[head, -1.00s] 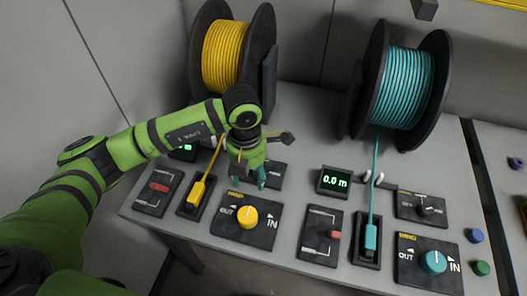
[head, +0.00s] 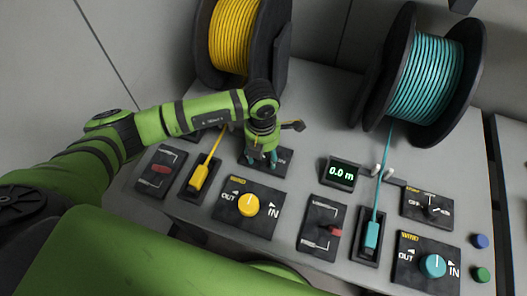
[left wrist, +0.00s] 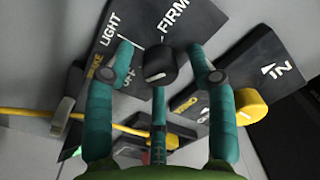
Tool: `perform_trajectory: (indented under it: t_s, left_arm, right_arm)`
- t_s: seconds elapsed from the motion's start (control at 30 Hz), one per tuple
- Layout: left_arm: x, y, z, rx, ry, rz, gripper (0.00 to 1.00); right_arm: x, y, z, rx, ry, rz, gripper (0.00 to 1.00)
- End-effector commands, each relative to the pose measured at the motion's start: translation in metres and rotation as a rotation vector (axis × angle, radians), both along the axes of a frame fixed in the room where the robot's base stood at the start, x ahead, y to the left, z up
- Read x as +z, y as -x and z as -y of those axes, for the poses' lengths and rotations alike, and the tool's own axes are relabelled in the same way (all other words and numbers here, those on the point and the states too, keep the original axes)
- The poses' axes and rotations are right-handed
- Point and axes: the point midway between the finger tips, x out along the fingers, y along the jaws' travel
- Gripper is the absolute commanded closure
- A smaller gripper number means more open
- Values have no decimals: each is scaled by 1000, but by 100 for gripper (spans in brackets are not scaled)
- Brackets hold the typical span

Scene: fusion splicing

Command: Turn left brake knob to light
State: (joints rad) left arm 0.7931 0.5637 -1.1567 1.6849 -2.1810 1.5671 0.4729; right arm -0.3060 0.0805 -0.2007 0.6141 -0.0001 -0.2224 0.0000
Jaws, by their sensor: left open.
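The left brake panel (head: 285,158) is a dark plate behind the yellow wind knob, partly hidden by my left gripper (head: 262,162). In the left wrist view its black brake knob (left wrist: 159,66) sits among the labels OFF, LIGHT and FIRM. A short pale mark shows on the knob, but I cannot tell surely which label it points at. My left gripper (left wrist: 161,52) is open, with teal fingers on the left and right of the knob and a third finger below it. Contact with the knob is not clear. My right gripper is not in view.
The yellow wind knob (head: 249,204) is close in front of the brake panel. A yellow cable (head: 212,150) runs just left of the gripper. The yellow spool (head: 232,38) stands behind. The teal spool (head: 427,75), display (head: 341,172) and second brake knob (head: 433,210) are to the right.

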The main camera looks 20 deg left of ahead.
Motion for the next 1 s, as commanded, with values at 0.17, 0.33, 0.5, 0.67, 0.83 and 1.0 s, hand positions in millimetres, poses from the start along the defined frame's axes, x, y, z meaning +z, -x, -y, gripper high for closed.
perform_trajectory:
  t_s: [0.17, 0.33, 0.5, 0.67, 0.83, 1.0]
  left_arm:
    - [-1, 0, 0, -1, 0, 0, 44]
    - [-1, 0, 0, 0, 0, -1, 92]
    - [-1, 0, 0, 0, 0, -1, 100]
    - [-2, 1, 0, -12, -1, -1, 100]
    - [-4, 0, -1, -64, -3, -1, 100]
    - [-6, 0, -1, -170, -3, -1, 100]
  right_arm:
    - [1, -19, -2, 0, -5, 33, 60]
    - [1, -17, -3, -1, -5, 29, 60]
    - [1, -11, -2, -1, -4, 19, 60]
    - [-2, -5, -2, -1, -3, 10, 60]
    - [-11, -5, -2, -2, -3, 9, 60]
    - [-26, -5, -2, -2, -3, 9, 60]
